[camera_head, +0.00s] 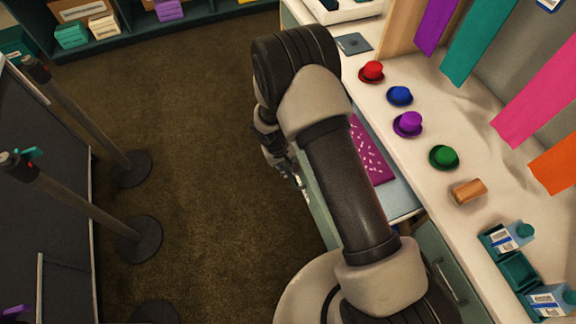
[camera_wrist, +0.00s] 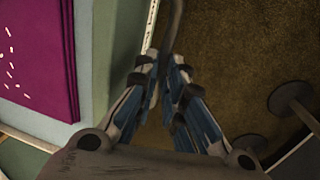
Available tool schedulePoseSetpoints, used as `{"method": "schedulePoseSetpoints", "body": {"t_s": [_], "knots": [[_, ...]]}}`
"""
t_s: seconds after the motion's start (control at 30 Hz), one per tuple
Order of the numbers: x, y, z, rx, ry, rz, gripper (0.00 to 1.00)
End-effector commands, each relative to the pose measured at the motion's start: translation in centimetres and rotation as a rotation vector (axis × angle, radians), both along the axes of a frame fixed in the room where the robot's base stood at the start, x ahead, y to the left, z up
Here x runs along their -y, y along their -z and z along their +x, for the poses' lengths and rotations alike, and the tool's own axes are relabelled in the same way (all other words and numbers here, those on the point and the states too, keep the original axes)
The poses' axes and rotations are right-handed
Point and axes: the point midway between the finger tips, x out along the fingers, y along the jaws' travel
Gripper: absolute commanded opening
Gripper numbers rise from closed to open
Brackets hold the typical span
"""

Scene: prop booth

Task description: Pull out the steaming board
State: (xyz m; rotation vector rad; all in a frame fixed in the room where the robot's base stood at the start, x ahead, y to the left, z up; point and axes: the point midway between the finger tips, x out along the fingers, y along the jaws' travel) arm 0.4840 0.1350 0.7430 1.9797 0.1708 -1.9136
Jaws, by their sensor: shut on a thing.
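The steaming board (camera_head: 402,196) sticks out from under the counter's edge, with a pale blue-grey top and a greenish front. Its pale surface also shows at the left in the wrist view (camera_wrist: 98,60). A magenta cloth with white flecks (camera_head: 371,152) lies on it. My gripper (camera_head: 297,178) is at the board's outer edge, largely hidden by my arm in the head view. In the wrist view my gripper (camera_wrist: 164,66) is shut on a grey curved handle (camera_wrist: 173,28) beside that edge. The exact contact is dim.
Posts with round bases (camera_head: 138,238) stand on the left. Brown carpet (camera_head: 195,110) between is open.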

Motion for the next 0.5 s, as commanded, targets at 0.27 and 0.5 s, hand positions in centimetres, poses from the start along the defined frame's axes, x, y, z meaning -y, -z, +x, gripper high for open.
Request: {"method": "schedulePoseSetpoints", "body": {"t_s": [0.27,0.5], "knots": [[0.03,0.10,-0.04,-0.001,-0.001,0.001,0.21],[0.03,0.05,0.00,0.000,0.000,0.000,0.31]]}}
